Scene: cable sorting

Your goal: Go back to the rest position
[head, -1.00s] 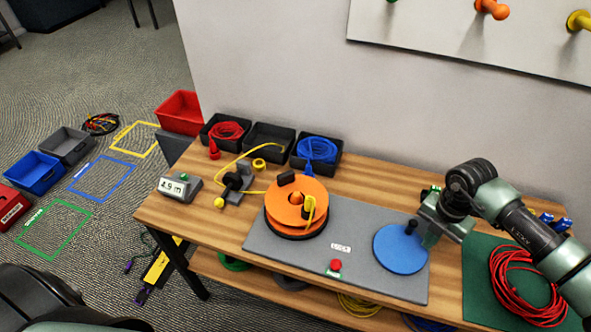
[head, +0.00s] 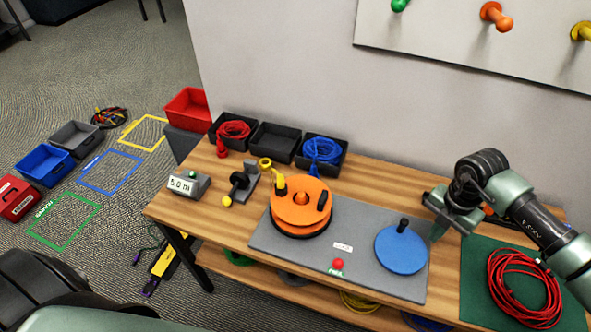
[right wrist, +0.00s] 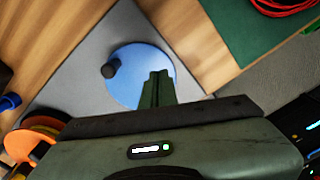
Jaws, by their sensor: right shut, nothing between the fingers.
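My right gripper (head: 434,236) is shut and empty. It hangs just right of the blue disc (head: 402,252) with the black knob, at the edge of the grey mat. In the right wrist view its closed green fingers (right wrist: 157,86) overlap the picture of the blue disc (right wrist: 138,63); nothing is between them. My left gripper is out of view; only dark and green parts of my body show at the lower left.
An orange reel (head: 301,214) stands on the grey mat (head: 352,275), left of a red button (head: 338,264). A display (head: 187,184) reads about 5.0 m. A red cable coil (head: 524,286) lies on the green mat at right. Cable bins (head: 273,143) line the wall.

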